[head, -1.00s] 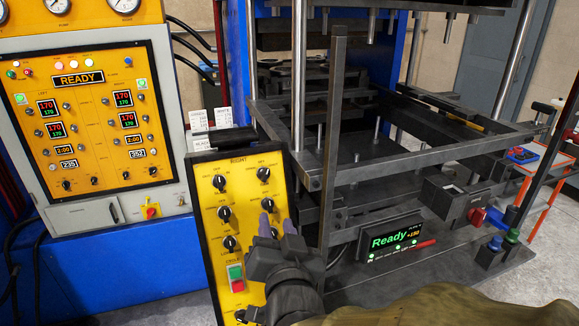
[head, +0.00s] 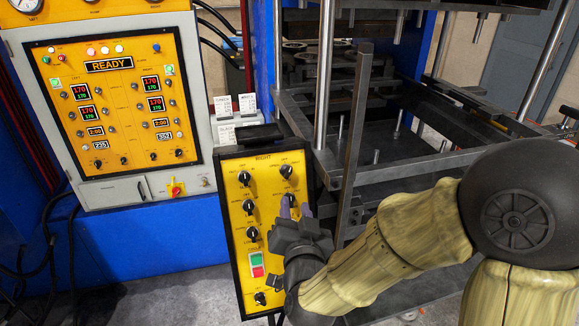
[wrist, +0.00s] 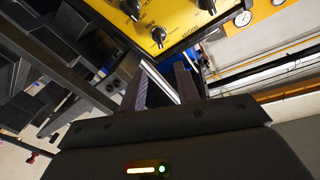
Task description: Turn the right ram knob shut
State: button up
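The yellow control panel marked RIGHT (head: 270,252) stands at lower middle in the head view. The upper right knob (head: 286,172) is clear of my gripper. The knob below it (head: 290,199) is partly behind my fingertips. My gripper (head: 295,209) is in front of the panel's right column. In the wrist view its two fingers (wrist: 160,86) are apart with nothing between them. Knobs (wrist: 158,36) show beyond the fingers there. I see no contact.
The steel press frame (head: 354,150) stands just right of the panel, with an upright bar close to my gripper. A larger control cabinet (head: 60,130) reading READY is at left. A green and red cycle switch (head: 257,264) is low on the panel.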

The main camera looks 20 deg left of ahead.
aim_at(289, 173)
jog(key=p+x, duration=0.6)
jog(key=x, duration=0.6)
jog(key=shift+w+a, duration=0.2)
jog(key=shift+w, duration=0.05)
jog(key=shift+s, duration=0.1)
jog(key=shift+f, duration=0.1)
jog(key=c, duration=0.6)
